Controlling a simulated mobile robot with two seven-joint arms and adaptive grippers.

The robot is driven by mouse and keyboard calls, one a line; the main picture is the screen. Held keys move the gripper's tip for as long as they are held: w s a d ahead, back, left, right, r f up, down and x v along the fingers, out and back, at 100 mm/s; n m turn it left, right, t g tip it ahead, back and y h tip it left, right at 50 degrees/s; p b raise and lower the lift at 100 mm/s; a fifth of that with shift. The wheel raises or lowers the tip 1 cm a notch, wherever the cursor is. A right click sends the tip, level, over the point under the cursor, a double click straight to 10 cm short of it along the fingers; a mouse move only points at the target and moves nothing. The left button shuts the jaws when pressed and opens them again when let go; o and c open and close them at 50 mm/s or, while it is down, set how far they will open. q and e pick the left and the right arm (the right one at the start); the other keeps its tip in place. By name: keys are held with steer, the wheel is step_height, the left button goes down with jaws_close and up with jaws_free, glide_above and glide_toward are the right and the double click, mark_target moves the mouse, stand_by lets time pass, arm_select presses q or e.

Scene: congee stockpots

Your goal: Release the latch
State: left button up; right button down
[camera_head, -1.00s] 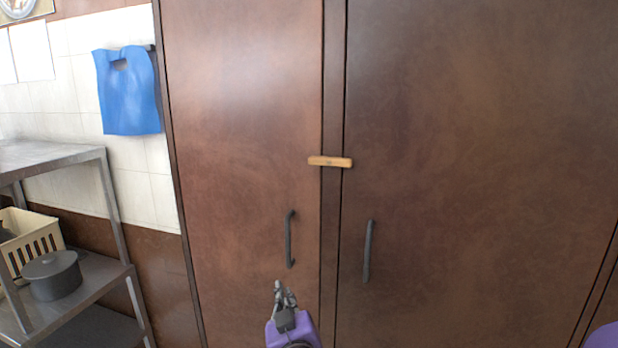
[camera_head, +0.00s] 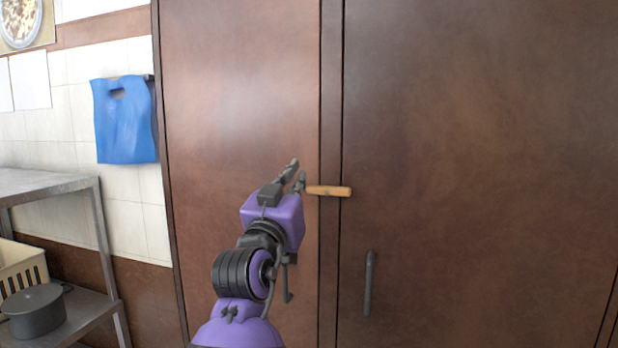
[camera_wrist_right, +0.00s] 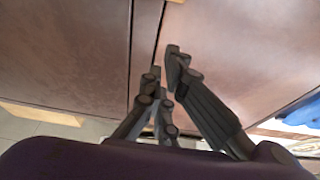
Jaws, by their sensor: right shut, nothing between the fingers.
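The latch (camera_head: 335,191) is a small light-wood bar. It lies level across the dark strip between the two brown cabinet doors, the left door (camera_head: 215,130) and the right door (camera_head: 480,150). My right gripper (camera_head: 296,172) is shut and empty, in front of the left door, with its fingertips just left of the latch's left end. I cannot tell whether they touch it. In the right wrist view the fingers (camera_wrist_right: 165,75) point toward the door seam. The latch is not clear there. My left gripper is out of view.
The right door's black handle (camera_head: 369,284) sticks out below the latch; the left one is mostly behind my right arm. At left are a blue bag (camera_head: 125,120) on the wall and a metal shelf (camera_head: 50,185) with a dark pot (camera_head: 36,312) and a cream crate (camera_head: 22,264).

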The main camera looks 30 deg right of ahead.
mark_target(328, 191)
steer(key=r+p+x, duration=0.1)
steer(key=p+x, duration=0.2)
steer(key=x, duration=0.7)
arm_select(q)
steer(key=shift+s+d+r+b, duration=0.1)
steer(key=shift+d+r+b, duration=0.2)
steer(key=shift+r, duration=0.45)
arm_select(e)
step_height(328, 191, down, 5)
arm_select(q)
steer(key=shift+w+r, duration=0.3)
arm_select(e)
steer(key=shift+w, duration=0.1)
